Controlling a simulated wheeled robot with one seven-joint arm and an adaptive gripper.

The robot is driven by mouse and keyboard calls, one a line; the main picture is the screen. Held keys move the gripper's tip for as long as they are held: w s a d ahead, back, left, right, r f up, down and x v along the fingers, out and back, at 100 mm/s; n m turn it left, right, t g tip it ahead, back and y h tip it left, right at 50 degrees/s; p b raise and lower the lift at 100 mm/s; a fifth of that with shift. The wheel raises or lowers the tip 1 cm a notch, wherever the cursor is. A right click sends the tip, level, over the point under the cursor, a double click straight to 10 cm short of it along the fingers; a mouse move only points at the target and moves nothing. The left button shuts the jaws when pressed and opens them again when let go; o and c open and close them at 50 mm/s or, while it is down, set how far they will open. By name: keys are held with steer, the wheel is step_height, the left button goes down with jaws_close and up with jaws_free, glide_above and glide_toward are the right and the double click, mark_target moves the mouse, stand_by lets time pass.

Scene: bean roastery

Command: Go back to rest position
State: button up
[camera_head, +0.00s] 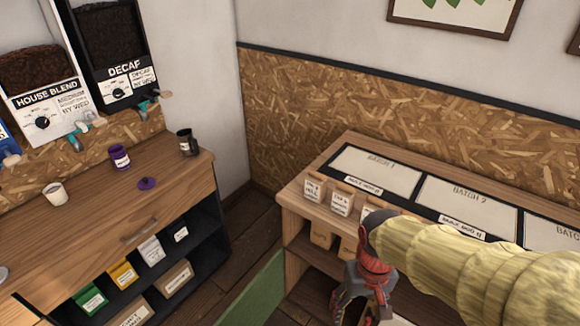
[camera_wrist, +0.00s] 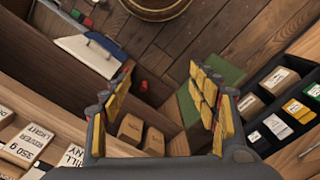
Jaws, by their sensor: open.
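My gripper (camera_head: 362,306) hangs at the end of my arm in front of the batch shelf (camera_head: 308,208), lower right in the head view. Its fingers point down. In the wrist view the two yellow-padded fingers of my gripper (camera_wrist: 163,84) stand wide apart. Nothing is held between them. Beyond the gap I see small brown bags (camera_wrist: 130,130) and the wooden floor. My arm covers part of the shelf top and its lower compartments in the head view.
Left stands a wooden counter (camera_head: 92,236) with a white cup (camera_head: 55,194), a purple cup (camera_head: 119,157), a purple lid (camera_head: 147,183) and a dark cup (camera_head: 187,142). The wrist view shows a round wooden rim (camera_wrist: 157,12).

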steer(key=s+d+r+t+b, duration=0.1)
steer(key=s+r+t, duration=0.1)
steer(key=r, duration=0.4)
steer(key=s+d+r+m+t, duration=0.1)
steer(key=s+d+r+t, duration=0.1)
steer(key=r, duration=0.4)
steer(key=shift+d+t+b, duration=0.25)
steer(key=shift+t+b, duration=0.15)
steer(key=shift+t, duration=0.5)
steer(key=shift+d, duration=0.1)
steer(key=shift+c, duration=0.2)
